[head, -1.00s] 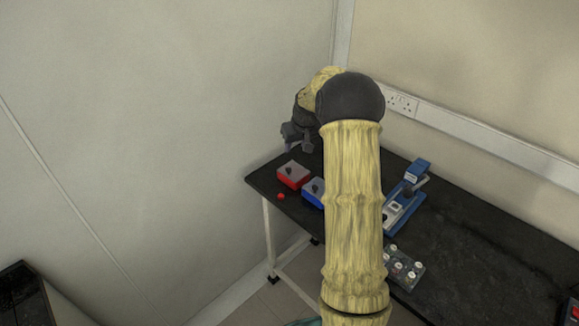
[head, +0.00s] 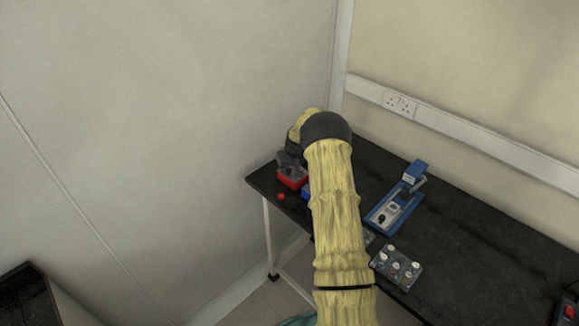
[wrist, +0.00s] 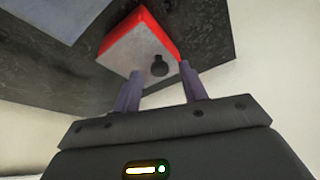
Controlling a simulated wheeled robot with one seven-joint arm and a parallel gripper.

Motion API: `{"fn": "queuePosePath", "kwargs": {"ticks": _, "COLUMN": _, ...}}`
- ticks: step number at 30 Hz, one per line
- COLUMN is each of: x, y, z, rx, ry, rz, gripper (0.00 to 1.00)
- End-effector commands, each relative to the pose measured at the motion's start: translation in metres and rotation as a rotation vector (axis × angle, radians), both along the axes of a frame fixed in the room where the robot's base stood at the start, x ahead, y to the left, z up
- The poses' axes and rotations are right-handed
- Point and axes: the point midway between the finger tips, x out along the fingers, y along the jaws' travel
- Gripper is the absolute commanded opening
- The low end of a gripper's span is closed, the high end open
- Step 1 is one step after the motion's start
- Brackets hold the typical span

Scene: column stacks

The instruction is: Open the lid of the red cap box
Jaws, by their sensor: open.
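The red cap box (head: 293,183) stands at the table's left end. In the wrist view the box (wrist: 112,38) has red sides and a grey lid (wrist: 138,52) with a dark knob (wrist: 160,66). The lid appears shut. My gripper (wrist: 158,80) is open, its two fingers apart on either side of the knob in the picture. I cannot tell whether they touch it. In the head view my gripper (head: 291,166) covers most of the lid. A small red cap (head: 281,197) lies on the table in front of the box.
A blue box (head: 306,194) is close by on the right, mostly hidden by my arm. A blue-based device (head: 395,207) and a tray of several small bottles (head: 397,267) stand farther right on the black table (head: 470,235). Walls rise behind.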

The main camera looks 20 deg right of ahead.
Motion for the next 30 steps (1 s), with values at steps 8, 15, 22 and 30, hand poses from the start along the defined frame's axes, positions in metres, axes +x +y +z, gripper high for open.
{"fn": "queuePosePath", "kwargs": {"ticks": 8, "x": 0.0015, "y": -0.0002, "z": -0.0035, "rx": 0.0, "ry": -0.001, "rz": 0.0, "gripper": 0.43}}
{"fn": "queuePosePath", "kwargs": {"ticks": 15, "x": 0.0015, "y": -0.0002, "z": -0.0033, "rx": 0.0, "ry": -0.001, "rz": 0.0, "gripper": 0.07}}
{"fn": "queuePosePath", "kwargs": {"ticks": 22, "x": 0.0012, "y": -0.0004, "z": -0.003, "rx": 0.001, "ry": 0.0, "rz": -0.001, "gripper": 0.0}}
{"fn": "queuePosePath", "kwargs": {"ticks": 30, "x": -0.0041, "y": -0.002, "z": 0.0002, "rx": 0.039, "ry": 0.013, "rz": 0.0, "gripper": 0.0}}
